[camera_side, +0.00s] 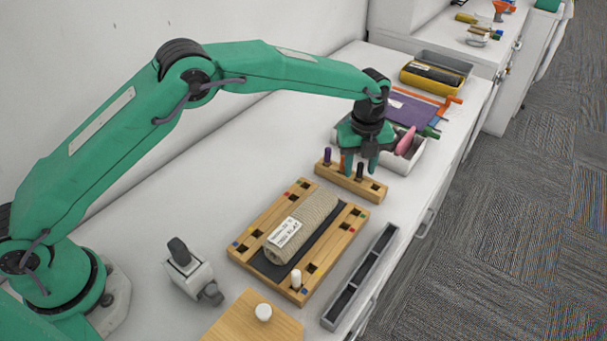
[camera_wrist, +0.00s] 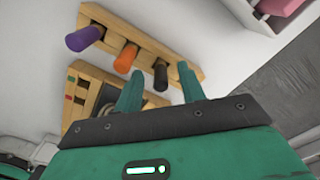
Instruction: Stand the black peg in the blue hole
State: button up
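The black peg (camera_side: 360,171) stands upright in a wooden rack (camera_side: 350,184); in the wrist view the black peg (camera_wrist: 160,74) is at the right end of the pegs. My gripper (camera_side: 361,172) is open above the rack. In the wrist view its fingertips (camera_wrist: 161,68) lie on either side of the black peg, with gaps visible. The wooden hole board (camera_side: 328,262) lies nearer the side camera. A small blue mark (camera_side: 236,244) shows beside a hole at its left corner; that hole looks empty.
A purple peg (camera_side: 327,155) and an orange peg (camera_wrist: 126,57) share the rack. A white peg (camera_side: 296,279) stands in the board, and a beige roll (camera_side: 315,215) lies across its middle. A grey tray (camera_side: 362,278) lies to the right.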

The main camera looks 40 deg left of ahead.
aim_at(361, 165)
grip_shut()
jog(key=shift+r, duration=0.1)
dwell(0.3)
jog(key=shift+r, duration=0.8)
jog(key=r, duration=0.2)
jog(key=shift+s+d+r, duration=0.15)
jog(key=shift+s+r, duration=0.05)
jog(key=shift+r, duration=0.15)
jog(key=s+d+r, duration=0.6)
jog(key=s, duration=0.3)
jog(key=shift+d+r, duration=0.2)
jog(key=shift+r, duration=0.1)
